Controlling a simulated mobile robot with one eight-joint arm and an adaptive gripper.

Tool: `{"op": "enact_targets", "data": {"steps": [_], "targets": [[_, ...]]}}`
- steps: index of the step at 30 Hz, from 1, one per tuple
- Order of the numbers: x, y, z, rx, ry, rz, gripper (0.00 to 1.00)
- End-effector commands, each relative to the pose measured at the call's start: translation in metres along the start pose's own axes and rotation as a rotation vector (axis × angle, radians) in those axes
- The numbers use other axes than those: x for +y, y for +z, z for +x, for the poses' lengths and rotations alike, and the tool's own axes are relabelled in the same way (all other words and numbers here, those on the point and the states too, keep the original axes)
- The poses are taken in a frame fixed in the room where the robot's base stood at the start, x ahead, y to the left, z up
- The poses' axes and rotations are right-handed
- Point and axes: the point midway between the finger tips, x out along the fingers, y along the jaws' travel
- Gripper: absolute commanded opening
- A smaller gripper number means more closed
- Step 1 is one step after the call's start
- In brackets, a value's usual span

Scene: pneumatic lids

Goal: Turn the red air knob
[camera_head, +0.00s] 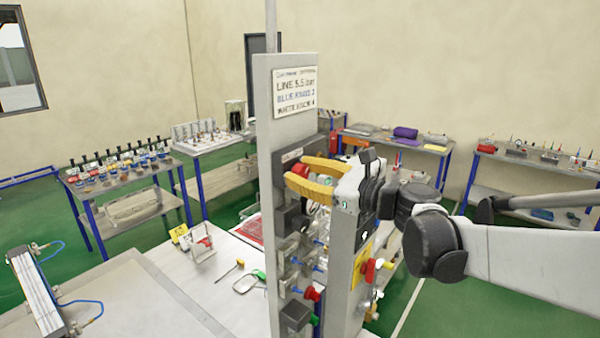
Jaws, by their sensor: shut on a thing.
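My gripper (297,173), with yellow fingers, reaches in from the right to the upper part of the grey upright panel (264,130). Its fingers are shut on a small knob (300,170) at a dark box on the panel. A little red shows between the fingers; most of the knob is hidden, so its turn angle cannot be told. Another red knob (312,293) sits lower on the panel, apart from my gripper.
A sign (296,92) is at the panel top. A pale table (180,290) with a screwdriver and small frames stands left of the panel. Workbenches (130,180) with parts line the back. Fittings crowd the panel below my gripper.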

Motion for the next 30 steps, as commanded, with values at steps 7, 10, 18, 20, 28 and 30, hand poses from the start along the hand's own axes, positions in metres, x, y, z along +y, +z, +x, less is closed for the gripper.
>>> {"op": "enact_targets", "data": {"steps": [7, 10, 18, 20, 28, 30], "targets": [[0.0001, -0.0001, 0.0003, -0.001, 0.0, -0.045, 0.04], [0.0003, -0.0004, 0.0002, -0.001, 0.0, -0.091, 0.04], [0.001, -0.0008, 0.0002, -0.001, 0.0, -0.305, 0.04], [0.0011, -0.0009, 0.0002, -0.001, 0.0, -0.361, 0.04], [0.0013, -0.0009, 0.0004, -0.001, 0.0, -0.619, 0.04], [0.0015, -0.001, 0.0004, -0.001, -0.001, -0.686, 0.04]]}}
